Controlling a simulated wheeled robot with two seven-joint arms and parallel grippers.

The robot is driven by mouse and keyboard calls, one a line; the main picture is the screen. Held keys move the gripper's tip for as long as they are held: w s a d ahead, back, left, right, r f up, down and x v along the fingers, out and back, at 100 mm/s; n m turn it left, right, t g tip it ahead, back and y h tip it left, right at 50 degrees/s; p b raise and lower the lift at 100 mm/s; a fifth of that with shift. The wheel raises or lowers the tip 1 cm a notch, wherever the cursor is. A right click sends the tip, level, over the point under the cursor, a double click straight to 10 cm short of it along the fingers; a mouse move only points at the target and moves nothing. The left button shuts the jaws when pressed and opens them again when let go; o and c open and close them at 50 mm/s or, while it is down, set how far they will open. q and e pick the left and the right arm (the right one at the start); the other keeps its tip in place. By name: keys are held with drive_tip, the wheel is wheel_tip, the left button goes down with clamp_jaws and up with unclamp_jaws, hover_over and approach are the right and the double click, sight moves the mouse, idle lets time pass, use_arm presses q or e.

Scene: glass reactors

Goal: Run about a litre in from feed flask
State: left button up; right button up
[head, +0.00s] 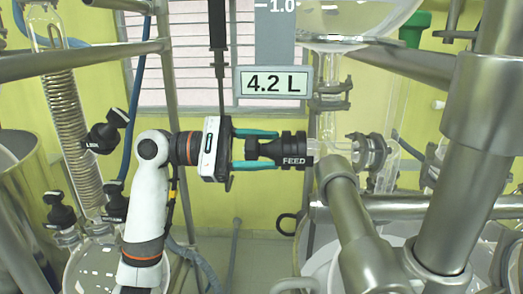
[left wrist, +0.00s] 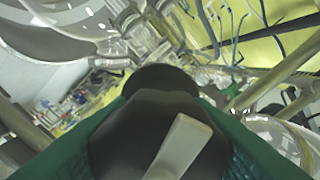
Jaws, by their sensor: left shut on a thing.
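My left gripper (head: 262,150) has its green fingers closed on the black FEED valve knob (head: 293,150). The knob joins a horizontal glass valve body (head: 330,148) under the feed flask (head: 345,15), whose rounded bottom shows at the top edge. A display (head: 273,81) beside the flask reads 4.2 L, and a scale above it shows a 1.0 mark. In the left wrist view the dark knob (left wrist: 150,125) fills the space between the green fingers, with a pale pointer bar (left wrist: 180,145) on its face. My right gripper is not in view.
Thick steel pipes (head: 440,170) stand close on the right. A coiled glass condenser (head: 65,120) and black valve knobs, one marked LSN or similar (head: 105,130), are on the left. A large glass vessel (head: 410,260) is at the lower right.

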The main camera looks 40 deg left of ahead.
use_arm(q)
drive_tip(key=shift+f+m+b, duration=0.2)
drive_tip(key=shift+m+b, duration=0.8)
drive_tip(key=shift+m, duration=0.2)
drive_tip(key=m+b, duration=0.2)
drive_tip(key=m, duration=0.1)
drive_tip(key=shift+b, duration=0.35)
drive_tip(key=m+b, duration=0.4)
drive_tip(key=m, duration=0.3)
drive_tip(key=m+b, duration=0.3)
drive_tip(key=m, duration=0.3)
drive_tip(key=shift+b, duration=0.35)
drive_tip(key=m+b, duration=0.1)
drive_tip(key=m, duration=0.2)
drive_tip(key=shift+m, duration=0.3)
drive_tip(key=shift+r+m+b, duration=0.1)
drive_tip(key=shift+m+b, duration=0.55)
drive_tip(key=shift+m, duration=0.75)
